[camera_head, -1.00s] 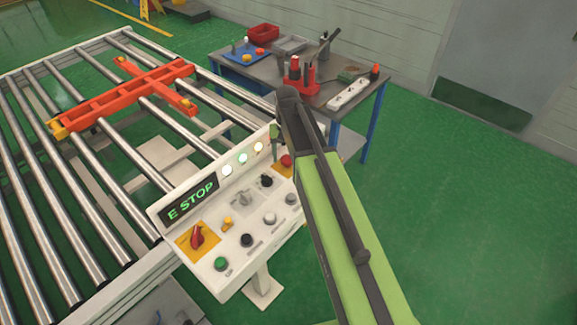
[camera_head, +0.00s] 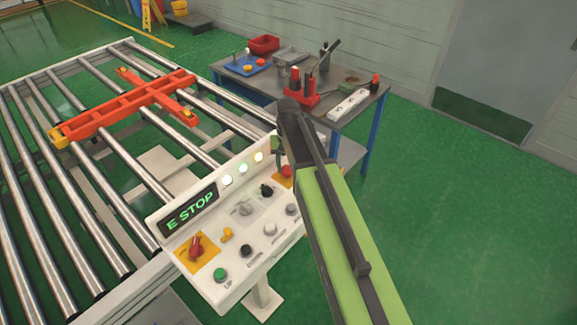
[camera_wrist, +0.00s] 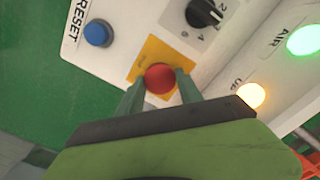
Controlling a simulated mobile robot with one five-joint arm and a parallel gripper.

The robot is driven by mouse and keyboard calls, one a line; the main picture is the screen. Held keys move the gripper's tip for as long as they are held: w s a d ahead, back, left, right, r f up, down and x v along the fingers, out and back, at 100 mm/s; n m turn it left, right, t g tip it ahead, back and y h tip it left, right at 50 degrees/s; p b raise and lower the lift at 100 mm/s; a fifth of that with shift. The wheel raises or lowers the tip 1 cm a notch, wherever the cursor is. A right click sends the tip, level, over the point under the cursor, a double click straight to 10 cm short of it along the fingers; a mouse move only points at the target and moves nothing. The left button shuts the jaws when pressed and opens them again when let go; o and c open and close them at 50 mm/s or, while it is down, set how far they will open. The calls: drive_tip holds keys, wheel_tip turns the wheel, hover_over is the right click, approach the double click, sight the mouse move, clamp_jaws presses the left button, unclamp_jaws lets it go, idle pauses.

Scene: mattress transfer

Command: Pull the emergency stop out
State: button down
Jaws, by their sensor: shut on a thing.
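The emergency stop is a red round button (camera_wrist: 159,78) on a yellow square plate (camera_wrist: 151,52) in the wrist view. It also shows in the head view (camera_head: 286,171), partly hidden by my arm. My gripper (camera_wrist: 160,85) has one finger on each side of the red button and is shut on it. The control panel (camera_head: 208,241) is white, with a display (camera_head: 190,211) reading "E STOP" in green. In the head view my fingertips are mostly hidden behind the arm.
The panel also has a black selector knob (camera_wrist: 203,13), a blue RESET button (camera_wrist: 97,33) and lit lamps (camera_wrist: 303,40). A roller conveyor (camera_head: 95,190) carries an orange frame (camera_head: 130,105). A workbench (camera_head: 352,117) with tools stands behind. Green floor is clear at right.

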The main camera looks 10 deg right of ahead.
sight(287, 168)
wheel_tip(287, 168, up, 2)
drive_tip(key=shift+r+p, duration=0.1)
drive_tip(key=shift+p, duration=1)
drive_tip(key=shift+f, duration=0.2)
drive_tip(key=c, duration=0.8)
unclamp_jaws()
drive_tip(key=shift+o, duration=0.2)
drive_tip(key=shift+r, duration=0.1)
wheel_tip(287, 168, up, 17)
drive_tip(key=p, duration=1.7)
drive_tip(key=shift+r, duration=0.1)
